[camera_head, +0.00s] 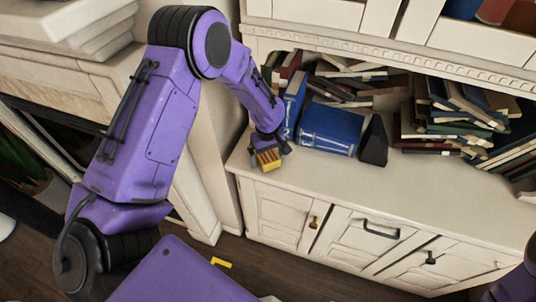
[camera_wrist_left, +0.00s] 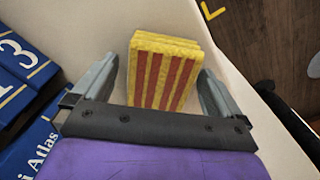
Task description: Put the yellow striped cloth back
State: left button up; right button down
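The yellow striped cloth (camera_head: 268,161), yellow with red stripes and folded into a small block, is at the left end of the cabinet top, near its front edge. My left gripper (camera_head: 267,147) reaches down over it. In the left wrist view the cloth (camera_wrist_left: 165,75) stands between the two fingers of my left gripper (camera_wrist_left: 159,68). The fingers are spread, with a visible gap at the cloth's left side and the right finger close to its edge. I cannot tell whether the cloth's underside touches the surface. My right gripper is not in view.
Blue books (camera_head: 330,128) and a black object (camera_head: 374,141) stand just right of the gripper. Piles of books (camera_head: 455,115) fill the shelf behind. The cabinet top (camera_head: 400,185) is bare in front. A yellow corner mark (camera_head: 221,263) lies on the floor.

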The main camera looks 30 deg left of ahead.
aim_at(268, 154)
pick_arm(q)
notch_tip(268, 154, up, 12)
jog(key=b, duration=0.1)
jog(key=shift+r+b, duration=0.2)
jog(key=shift+b, duration=0.1)
dwell(0.5)
